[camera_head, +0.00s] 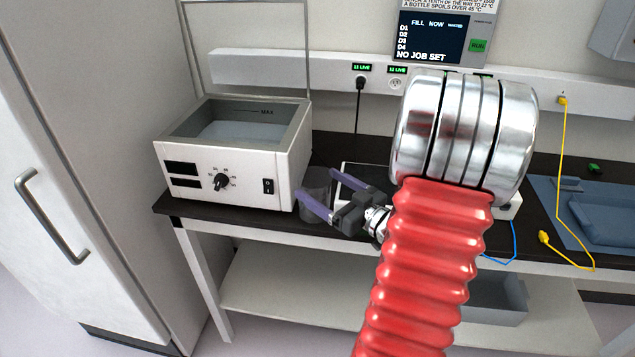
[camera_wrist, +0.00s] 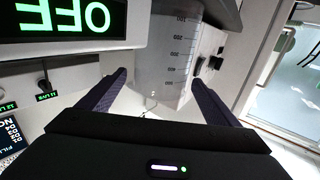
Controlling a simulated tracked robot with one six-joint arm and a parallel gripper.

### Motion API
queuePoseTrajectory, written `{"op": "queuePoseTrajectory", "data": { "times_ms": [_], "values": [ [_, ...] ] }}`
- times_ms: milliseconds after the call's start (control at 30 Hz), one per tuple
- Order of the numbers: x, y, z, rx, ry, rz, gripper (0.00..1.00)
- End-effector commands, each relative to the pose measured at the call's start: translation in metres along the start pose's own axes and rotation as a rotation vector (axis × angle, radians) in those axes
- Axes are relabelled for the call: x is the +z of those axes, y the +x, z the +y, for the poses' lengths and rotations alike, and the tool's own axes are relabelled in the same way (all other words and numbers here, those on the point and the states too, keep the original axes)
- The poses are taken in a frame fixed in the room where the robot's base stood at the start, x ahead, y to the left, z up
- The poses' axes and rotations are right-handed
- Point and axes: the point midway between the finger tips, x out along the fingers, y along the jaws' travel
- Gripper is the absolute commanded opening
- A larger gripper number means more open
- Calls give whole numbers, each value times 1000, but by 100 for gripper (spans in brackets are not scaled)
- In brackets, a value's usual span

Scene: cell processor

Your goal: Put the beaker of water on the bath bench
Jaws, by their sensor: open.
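A clear beaker (camera_head: 314,180) is at the bath bench (camera_head: 184,209), just right of the white water bath (camera_head: 232,150). It looks upright and appears to stand on the dark top, though its base is partly hidden by my gripper. My gripper (camera_head: 317,187) is open, with one purple finger on each side of the beaker. In the wrist view the beaker (camera_wrist: 165,55), with printed graduations, lies between the spread fingertips (camera_wrist: 160,78). Whether either finger touches it, and its water level, I cannot tell.
A device with a green OFF display (camera_wrist: 72,18) is close beside the beaker in the wrist view. A blue tray (camera_head: 600,212) and yellow cable (camera_head: 568,258) lie at the right. A wall screen (camera_head: 433,38) reads NO JOB SET. A white cabinet (camera_head: 70,190) stands left.

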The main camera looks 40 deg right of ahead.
Motion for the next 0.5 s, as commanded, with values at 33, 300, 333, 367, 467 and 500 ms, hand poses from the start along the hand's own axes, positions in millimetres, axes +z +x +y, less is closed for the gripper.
{"op": "queuePoseTrajectory", "data": {
  "times_ms": [33, 300, 333, 367, 467, 500],
  "values": [
    [0, -8, 1, 3, 0, 0, 84],
    [0, -42, 1, 3, 0, 1, 84],
    [0, -46, 1, 2, 0, 0, 84],
    [0, -50, 1, 4, -1, 0, 84],
    [0, -62, 1, 3, 0, 0, 84],
    [0, -67, 0, 3, 0, 1, 84]
  ]
}}
